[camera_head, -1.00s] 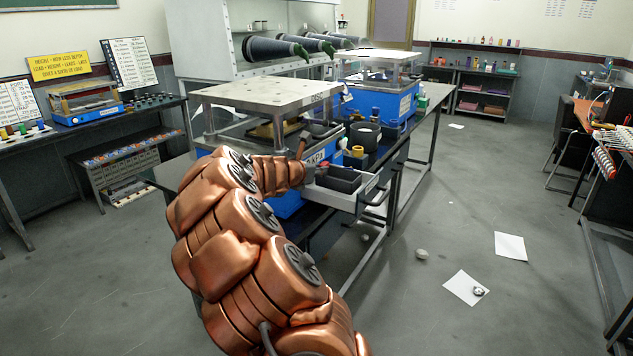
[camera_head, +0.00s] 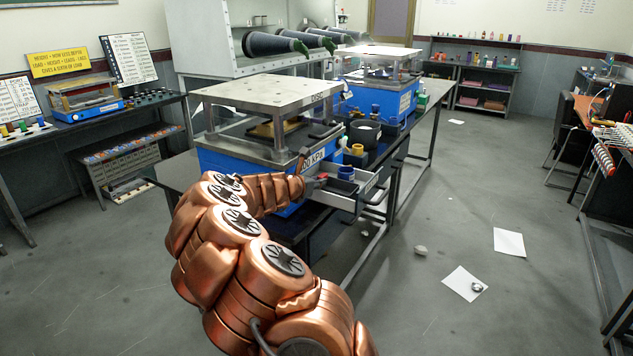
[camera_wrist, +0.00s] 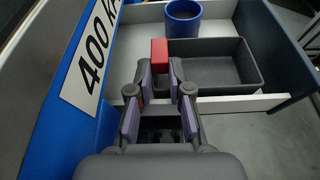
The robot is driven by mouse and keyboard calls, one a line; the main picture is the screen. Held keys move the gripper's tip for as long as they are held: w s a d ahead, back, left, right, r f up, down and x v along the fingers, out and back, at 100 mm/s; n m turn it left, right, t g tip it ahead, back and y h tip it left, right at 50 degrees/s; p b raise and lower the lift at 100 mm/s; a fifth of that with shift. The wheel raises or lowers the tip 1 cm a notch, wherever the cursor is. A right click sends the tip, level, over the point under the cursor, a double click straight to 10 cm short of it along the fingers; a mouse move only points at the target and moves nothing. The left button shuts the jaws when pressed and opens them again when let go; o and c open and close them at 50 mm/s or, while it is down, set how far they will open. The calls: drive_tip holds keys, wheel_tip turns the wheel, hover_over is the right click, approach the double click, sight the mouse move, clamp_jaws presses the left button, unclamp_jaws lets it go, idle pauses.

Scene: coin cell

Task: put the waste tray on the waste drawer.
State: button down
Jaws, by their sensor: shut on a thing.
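The waste tray (camera_wrist: 215,65) is a dark grey open box with a red tab (camera_wrist: 158,52) on its near left side. It is empty inside as far as I see. My gripper (camera_wrist: 160,67) is shut on the red tab. The tray is inside the open white-walled waste drawer (camera_wrist: 240,103), near the drawer's dark front panel (camera_wrist: 275,45), and looks level. I cannot tell whether its bottom touches the drawer floor.
A blue cup (camera_wrist: 183,18) stands in the drawer just beyond the tray. A blue press base marked 400 k (camera_wrist: 70,75) stands close on the left.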

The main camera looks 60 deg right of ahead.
drive_tip(key=shift+f, duration=0.1)
drive_tip(key=c, duration=1.1)
unclamp_jaws()
drive_tip(key=shift+r, duration=0.2)
drive_tip(key=shift+a, duration=0.2)
drive_tip(key=shift+b+v, duration=1.95)
drive_tip(key=shift+v, duration=3.85)
